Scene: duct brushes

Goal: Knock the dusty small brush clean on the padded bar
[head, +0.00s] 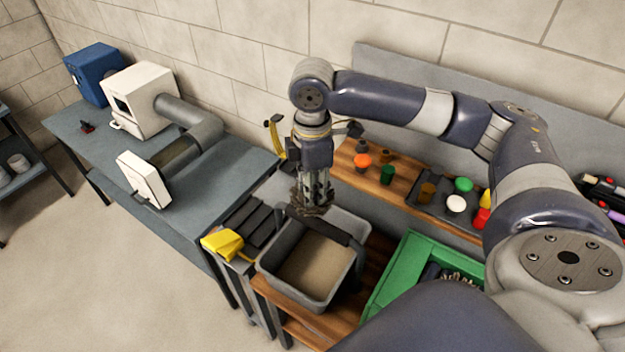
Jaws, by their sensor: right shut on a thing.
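My right gripper (315,194) points down over the grey bin (268,265) and is shut on the small brush (311,209). Little of the brush shows: a dark, brownish bristly part at the fingertips, with the rest hidden by the fingers. The padded bar (335,232) is a black bar across the top of the bin. The brush is above or near the bar's far left part; I cannot tell whether they touch. Brown dust or sand covers the bin floor. My left gripper is not in view.
A green tray (397,277) with small metal parts stands right of the bin. A yellow cloth (222,243) lies to its left. Colored caps and jars (463,185) stand on the back shelf. A grey table (215,205) with a white machine (142,98) is at left.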

